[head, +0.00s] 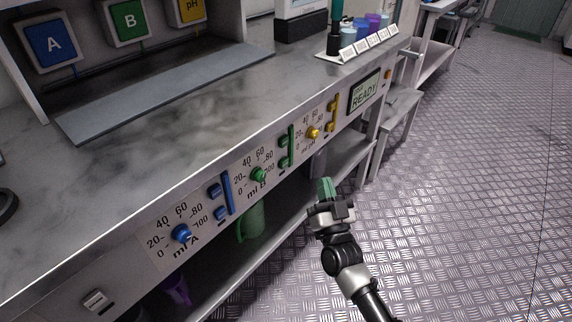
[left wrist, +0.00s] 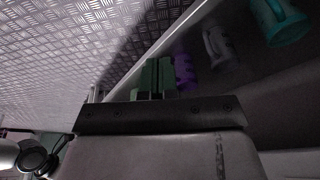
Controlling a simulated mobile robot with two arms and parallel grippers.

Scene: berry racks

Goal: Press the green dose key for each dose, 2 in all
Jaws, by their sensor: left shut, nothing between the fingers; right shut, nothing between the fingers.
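On the bench's front panel, two green keys, an upper (head: 283,142) and a lower (head: 285,162), sit beside a green vertical bar; which is the dose key I cannot tell. A green dial (head: 258,174) marked ml B is left of them. The display (head: 364,92) reads READY, with a smaller line above it. My right gripper (head: 326,187) is shut and empty, in front of the bench, lower and to the right of the green keys, apart from the panel. My left gripper (left wrist: 154,76) shows only in the left wrist view, shut and empty.
A blue dial (head: 180,233) and a yellow dial (head: 313,132) flank the green one, each with keys. A green jug (head: 251,221) stands on the shelf below. Labelled cups (head: 372,23) stand on the bench's far end. The metal floor at right is open.

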